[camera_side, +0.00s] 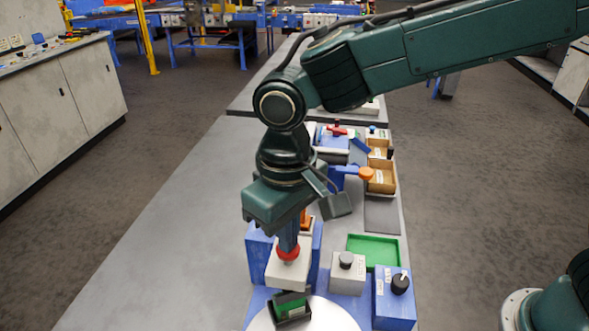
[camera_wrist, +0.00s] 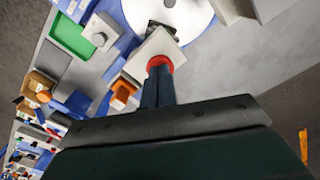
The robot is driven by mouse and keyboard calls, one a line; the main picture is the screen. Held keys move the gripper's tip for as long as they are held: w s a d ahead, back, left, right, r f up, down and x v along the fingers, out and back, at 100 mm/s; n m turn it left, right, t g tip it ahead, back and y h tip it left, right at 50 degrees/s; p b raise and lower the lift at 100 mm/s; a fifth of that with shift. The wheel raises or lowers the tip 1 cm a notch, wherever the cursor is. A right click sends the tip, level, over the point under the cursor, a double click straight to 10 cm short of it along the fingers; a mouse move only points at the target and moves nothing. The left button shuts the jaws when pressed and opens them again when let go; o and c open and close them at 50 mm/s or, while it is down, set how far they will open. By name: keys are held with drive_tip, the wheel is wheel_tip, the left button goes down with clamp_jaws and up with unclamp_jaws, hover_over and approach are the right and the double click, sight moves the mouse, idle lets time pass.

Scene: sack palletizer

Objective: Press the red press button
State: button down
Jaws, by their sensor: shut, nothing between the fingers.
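The red press button (camera_side: 288,254) sits on top of a pale box (camera_side: 288,272) near the front of the table. In the wrist view the red button (camera_wrist: 160,62) shows right at the end of the fingers. My gripper (camera_side: 288,243) is shut and empty, pointing down, with its fingertips at the button's top. They look to be touching it. The fingertips partly cover the button in both views, so I cannot tell how far it is pushed in.
A grey box with a dark knob (camera_side: 346,262) and a blue box with a black knob (camera_side: 399,284) stand to the right. A green tray (camera_side: 374,250) lies behind them. A white disc (camera_side: 335,315) is in front. The table's left side (camera_side: 170,240) is clear.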

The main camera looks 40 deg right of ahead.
drive_tip(key=shift+r, duration=0.75)
drive_tip(key=shift+r, duration=0.15)
wheel_tip(320, 180, up, 7)
idle(0.9)
drive_tip(key=s+d+r+m+t+y, duration=0.1)
drive_tip(key=s+d+r, duration=0.1)
drive_tip(key=d, duration=0.7)
drive_tip(key=s+d+r+m+t, duration=0.1)
drive_tip(key=s+d+r+t, duration=0.15)
drive_tip(key=d, duration=0.75)
drive_tip(key=s+d+f+m+t+h, duration=0.1)
drive_tip(key=s+d+f, duration=0.4)
drive_tip(key=s+d, duration=0.5)
drive_tip(key=shift+s+d+t, duration=0.25)
drive_tip(key=shift+s+t, duration=0.05)
drive_tip(key=shift+t, duration=0.25)
